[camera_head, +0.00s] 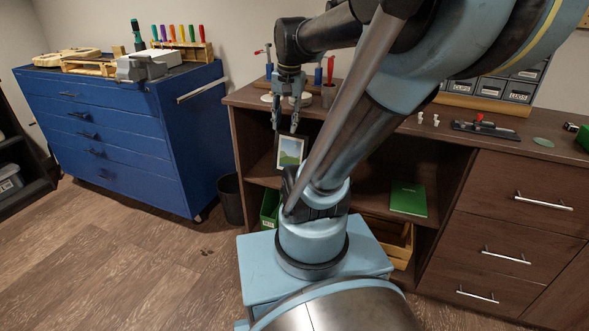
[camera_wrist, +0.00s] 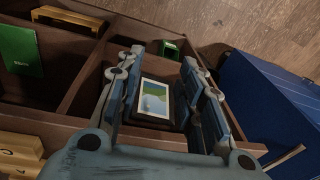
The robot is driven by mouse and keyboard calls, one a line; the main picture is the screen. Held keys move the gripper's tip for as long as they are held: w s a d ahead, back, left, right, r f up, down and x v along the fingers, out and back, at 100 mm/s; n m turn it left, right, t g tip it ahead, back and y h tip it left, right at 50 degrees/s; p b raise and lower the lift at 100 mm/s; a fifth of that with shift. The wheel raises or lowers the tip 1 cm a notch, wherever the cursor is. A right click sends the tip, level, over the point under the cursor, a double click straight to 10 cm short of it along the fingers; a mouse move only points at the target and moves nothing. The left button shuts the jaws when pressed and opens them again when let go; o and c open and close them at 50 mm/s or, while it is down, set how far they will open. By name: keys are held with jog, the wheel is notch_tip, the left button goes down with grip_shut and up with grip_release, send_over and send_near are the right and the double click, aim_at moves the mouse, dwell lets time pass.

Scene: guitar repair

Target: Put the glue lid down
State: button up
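My gripper (camera_head: 285,126) hangs pointing down at the front edge of the brown workbench (camera_head: 245,97). In the wrist view the two fingers of my gripper (camera_wrist: 163,60) stand apart with a wide gap. I see nothing held between them; a framed picture (camera_wrist: 155,98) shows through the gap, lower down in the shelf. I cannot make out the glue lid for sure in either view. Pale round pieces (camera_head: 267,98) lie beside and behind the fingers.
A blue drawer cabinet (camera_head: 120,125) with tools stands left, with a dark bin (camera_head: 230,198) beside it. Small white pieces (camera_head: 420,118), a dark tool with a red knob (camera_head: 485,127) and grey storage bins (camera_head: 490,88) are on the bench's right. A green book (camera_head: 408,198) lies on the shelf.

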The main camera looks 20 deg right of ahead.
jog(key=s+f+n, duration=0.6)
jog(key=s+f, duration=0.3)
jog(key=f, duration=0.2)
jog(key=shift+s+d+f+t, duration=0.25)
jog(key=shift+f+t, duration=0.05)
jog(key=shift+f, duration=0.1)
jog(key=shift+w+f, duration=0.2)
jog(key=shift+w, duration=0.25)
